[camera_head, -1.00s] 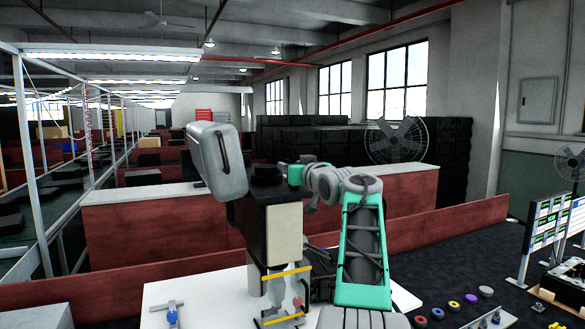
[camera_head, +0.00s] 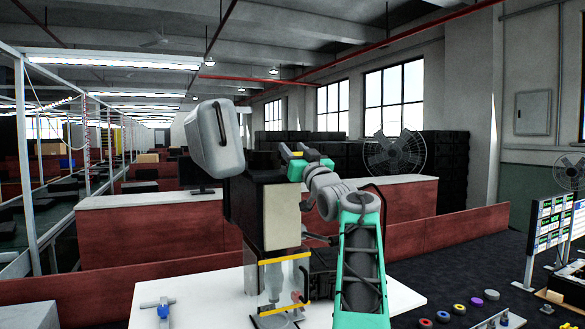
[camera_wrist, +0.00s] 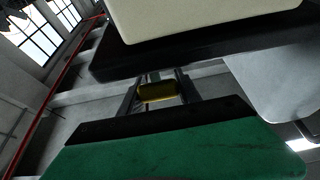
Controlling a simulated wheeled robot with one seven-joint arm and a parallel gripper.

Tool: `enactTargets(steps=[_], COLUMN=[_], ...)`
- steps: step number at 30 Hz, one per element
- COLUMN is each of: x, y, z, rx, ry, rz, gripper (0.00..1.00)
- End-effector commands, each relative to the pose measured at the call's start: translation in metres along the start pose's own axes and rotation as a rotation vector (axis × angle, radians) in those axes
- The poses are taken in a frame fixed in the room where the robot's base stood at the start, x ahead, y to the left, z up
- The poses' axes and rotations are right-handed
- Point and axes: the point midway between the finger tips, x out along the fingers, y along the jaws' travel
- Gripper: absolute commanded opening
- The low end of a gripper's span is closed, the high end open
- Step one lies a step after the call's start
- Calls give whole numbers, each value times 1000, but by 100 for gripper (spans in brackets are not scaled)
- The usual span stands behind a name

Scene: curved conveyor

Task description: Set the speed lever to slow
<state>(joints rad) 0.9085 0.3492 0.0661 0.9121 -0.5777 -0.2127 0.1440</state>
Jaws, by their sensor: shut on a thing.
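In the wrist view, my gripper (camera_wrist: 157,88) has its two dark fingers on either side of a small yellow cylindrical piece (camera_wrist: 157,93). It is shut on this piece, which looks like the grip of the speed lever. The lever's shaft and its setting cannot be made out. A dark slab and a cream panel (camera_wrist: 200,15) are close beyond the fingers. In the head view, my arm reaches up beside a machine with a cream-and-black box (camera_head: 283,215) and a grey rounded housing (camera_head: 216,138). The fingertips are not clear there.
The machine stands on a white table (camera_head: 215,295). A blue-and-grey fitting (camera_head: 163,308) sits at its left. Several coloured buttons (camera_head: 458,309) are at lower right, near a display board (camera_head: 548,235). Low red partitions (camera_head: 150,283) run behind the table.

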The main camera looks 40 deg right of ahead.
Motion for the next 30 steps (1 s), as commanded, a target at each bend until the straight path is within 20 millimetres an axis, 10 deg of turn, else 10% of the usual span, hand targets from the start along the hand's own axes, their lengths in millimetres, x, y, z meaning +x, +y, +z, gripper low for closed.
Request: enactTargets(steps=[20, 21, 30], x=[-5, -5, -5], y=[0, 0, 0], z=[-2, -1, -1], rx=[0, 0, 0], ry=[96, 96, 95], rz=[0, -1, 0], gripper=[0, 41, 62])
